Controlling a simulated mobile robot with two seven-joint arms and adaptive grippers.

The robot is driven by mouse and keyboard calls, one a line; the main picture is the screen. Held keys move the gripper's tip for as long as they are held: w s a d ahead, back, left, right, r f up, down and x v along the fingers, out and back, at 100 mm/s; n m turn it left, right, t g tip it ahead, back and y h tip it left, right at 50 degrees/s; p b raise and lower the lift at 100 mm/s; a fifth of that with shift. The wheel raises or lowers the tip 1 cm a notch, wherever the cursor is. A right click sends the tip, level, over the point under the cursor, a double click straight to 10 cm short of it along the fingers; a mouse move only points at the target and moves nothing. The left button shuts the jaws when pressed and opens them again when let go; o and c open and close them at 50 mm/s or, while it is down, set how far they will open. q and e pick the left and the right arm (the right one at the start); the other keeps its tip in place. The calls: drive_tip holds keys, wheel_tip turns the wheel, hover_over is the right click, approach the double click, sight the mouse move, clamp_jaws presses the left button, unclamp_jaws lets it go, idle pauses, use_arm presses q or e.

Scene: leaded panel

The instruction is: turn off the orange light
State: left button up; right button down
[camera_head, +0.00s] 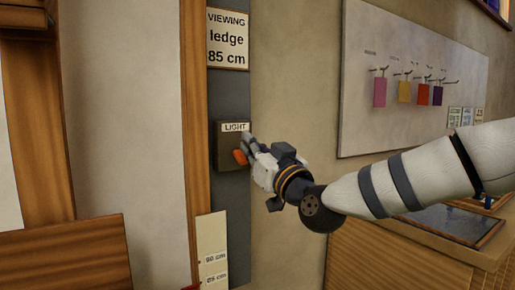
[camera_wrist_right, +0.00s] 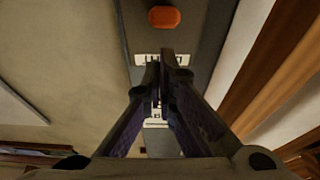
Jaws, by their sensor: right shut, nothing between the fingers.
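A dark switch box (camera_head: 229,160) with a white LIGHT label (camera_head: 235,127) is on the grey strip of the wall in the head view. An orange knob (camera_head: 240,157) sticks out of it below the label. The knob also shows in the right wrist view (camera_wrist_right: 165,17), near the top edge. My right gripper (camera_head: 248,144) is shut and empty, its tips close to the box beside the knob. In the wrist view its fingertips (camera_wrist_right: 160,62) overlap the label and stand apart from the knob in the picture. Whether they touch the box I cannot tell. My left gripper is not in view.
A sign reading VIEWING ledge 85 cm (camera_head: 228,39) is above the box. A wooden post (camera_head: 193,100) runs along its left. A pale height card (camera_head: 212,245) is below. A white board (camera_head: 410,60) with hooks and coloured tags and a wooden counter (camera_head: 400,260) are at right.

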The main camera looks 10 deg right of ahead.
wheel_tip(320, 180, up, 4)
drive_tip(key=s+p, duration=0.1)
drive_tip(key=p, duration=0.1)
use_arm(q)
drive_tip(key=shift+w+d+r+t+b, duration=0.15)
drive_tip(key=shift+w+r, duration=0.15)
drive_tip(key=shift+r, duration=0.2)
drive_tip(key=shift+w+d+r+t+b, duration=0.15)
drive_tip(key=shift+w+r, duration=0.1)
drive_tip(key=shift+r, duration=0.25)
use_arm(e)
drive_tip(key=s+d+f, duration=0.3)
drive_tip(key=s+f, duration=0.4)
drive_tip(key=shift+s+f, duration=0.15)
drive_tip(key=shift+f, duration=0.05)
drive_tip(key=shift+d, duration=0.1)
